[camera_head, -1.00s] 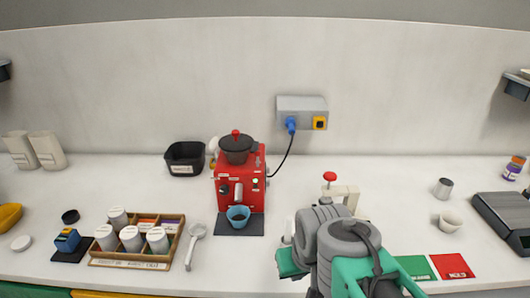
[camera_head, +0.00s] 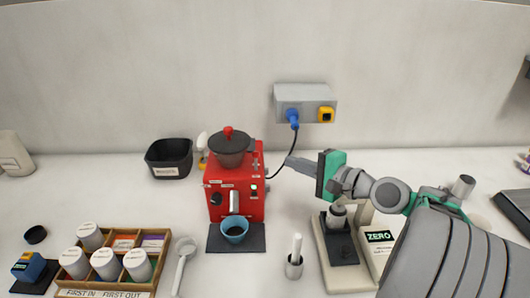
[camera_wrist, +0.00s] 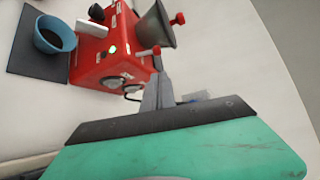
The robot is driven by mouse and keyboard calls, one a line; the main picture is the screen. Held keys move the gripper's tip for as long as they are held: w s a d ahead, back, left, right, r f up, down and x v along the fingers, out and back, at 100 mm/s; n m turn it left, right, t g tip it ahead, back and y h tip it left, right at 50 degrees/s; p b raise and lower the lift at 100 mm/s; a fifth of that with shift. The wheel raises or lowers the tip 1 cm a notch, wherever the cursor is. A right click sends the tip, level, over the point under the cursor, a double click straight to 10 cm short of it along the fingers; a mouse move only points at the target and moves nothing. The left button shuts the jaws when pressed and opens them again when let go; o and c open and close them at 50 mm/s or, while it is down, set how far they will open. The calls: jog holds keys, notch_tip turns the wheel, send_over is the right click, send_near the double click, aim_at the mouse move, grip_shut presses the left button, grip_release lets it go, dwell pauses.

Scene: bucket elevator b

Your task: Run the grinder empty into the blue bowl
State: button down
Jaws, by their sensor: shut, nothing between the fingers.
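The red grinder (camera_head: 249,204) stands at the middle of the counter, with a dark lidded hopper (camera_head: 230,152) on top. The lid hides what is inside. The blue bowl (camera_head: 234,237) sits on a dark mat at the grinder's front and holds something dark. My gripper (camera_head: 291,161) is shut and empty, just right of the grinder, fingers pointing left towards its side. A small green light (camera_wrist: 112,49) shows on the grinder.
A blue plug (camera_head: 292,117) sits in a grey wall box, its black cord running to the grinder behind my fingers. A press stand (camera_head: 328,262) and a white-handled tool (camera_head: 296,250) stand below my arm. A scoop (camera_head: 181,267) and jar tray (camera_head: 76,283) lie left.

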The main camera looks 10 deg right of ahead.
aim_at(256, 162)
jog(key=p+x, duration=0.1)
jog(key=x, duration=0.9)
jog(key=shift+f, duration=0.15)
